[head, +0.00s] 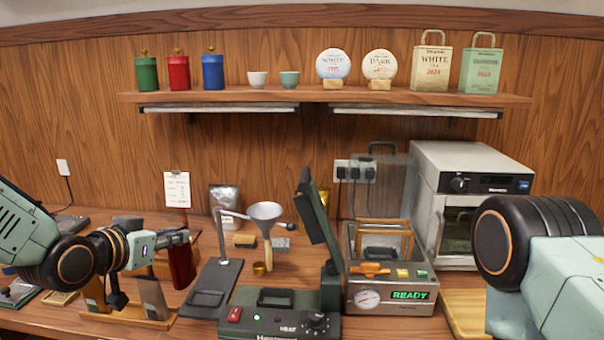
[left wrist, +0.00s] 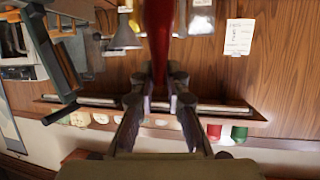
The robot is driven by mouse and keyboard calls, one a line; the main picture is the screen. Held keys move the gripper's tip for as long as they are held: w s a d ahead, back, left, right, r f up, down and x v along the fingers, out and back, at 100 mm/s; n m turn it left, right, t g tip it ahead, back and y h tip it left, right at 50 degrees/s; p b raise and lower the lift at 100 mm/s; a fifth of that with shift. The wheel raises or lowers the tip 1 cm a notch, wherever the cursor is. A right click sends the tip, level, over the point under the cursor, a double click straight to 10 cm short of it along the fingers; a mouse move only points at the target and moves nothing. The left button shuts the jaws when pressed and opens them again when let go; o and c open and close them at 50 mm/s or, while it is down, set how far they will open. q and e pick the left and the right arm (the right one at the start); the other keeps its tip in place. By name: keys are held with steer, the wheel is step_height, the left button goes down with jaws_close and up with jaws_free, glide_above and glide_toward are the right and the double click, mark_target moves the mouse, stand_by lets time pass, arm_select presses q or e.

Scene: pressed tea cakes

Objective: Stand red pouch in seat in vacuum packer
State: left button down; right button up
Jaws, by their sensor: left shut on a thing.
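My left gripper (head: 180,238) is shut on the dark red pouch (head: 182,265). The pouch hangs upright over the left part of the bench, near a wooden rack. In the left wrist view the red pouch (left wrist: 158,30) is between the two fingers (left wrist: 158,75). The vacuum packer (head: 355,297), with a gauge and a lit READY display, stands right of centre, well to the right of the pouch. Its clear lid is raised. An orange-brown frame (head: 384,226) shows inside the chamber; the seat's details are hard to make out. My right gripper is out of view.
A green heat sealer (head: 270,318) with a raised arm and a funnel stand (head: 265,213) stand between the pouch and the packer. A wooden rack (head: 130,317) holds grey pouches below the gripper. A microwave-like oven (head: 470,170) is behind right. A shelf (head: 320,97) runs above.

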arm_select(q)
steer(key=s+d+f+m+g+h+b, duration=0.2)
steer(key=s+f+b, duration=0.3)
steer(key=s+f, duration=0.3)
steer(key=s+d+f+m+g+h+b, duration=0.3)
steer(key=s+f, duration=0.6)
steer(key=f, duration=0.5)
steer(key=d+m+h+b, duration=0.1)
steer(key=m+b, duration=0.1)
steer(key=b, duration=0.1)
steer(key=shift+s+d+f+h, duration=0.25)
steer(key=shift+f+h, duration=0.15)
